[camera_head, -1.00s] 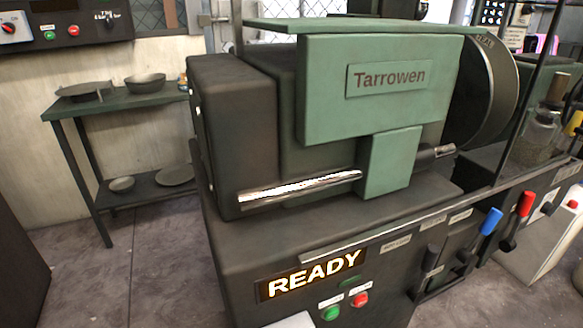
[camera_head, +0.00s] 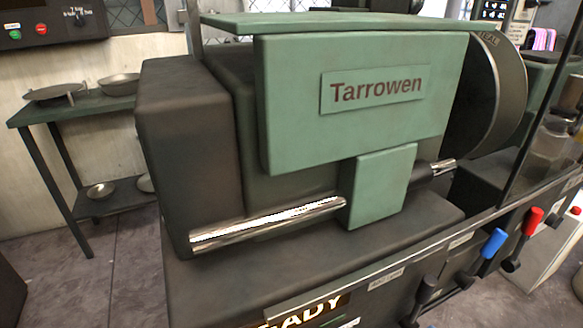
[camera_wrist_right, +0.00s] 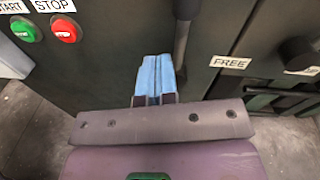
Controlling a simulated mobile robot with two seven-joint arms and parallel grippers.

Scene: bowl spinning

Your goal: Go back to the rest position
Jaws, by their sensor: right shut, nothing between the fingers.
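My right gripper (camera_wrist_right: 157,62) shows in the right wrist view with its two blue fingers shut together and nothing between them. It is in front of the dark machine front, beside a dark lever (camera_wrist_right: 182,40) just to its right; whether they touch is unclear. A green START button (camera_wrist_right: 25,30) and a red STOP button (camera_wrist_right: 65,30) are at the upper left. No gripper shows in the head view; my left gripper is out of sight.
The green Tarrowen machine (camera_head: 345,130) fills the head view's middle. Levers with a blue handle (camera_head: 495,243) and a red handle (camera_head: 533,217) stick out at lower right. A side table (camera_head: 75,108) with metal dishes stands at left, with floor in front.

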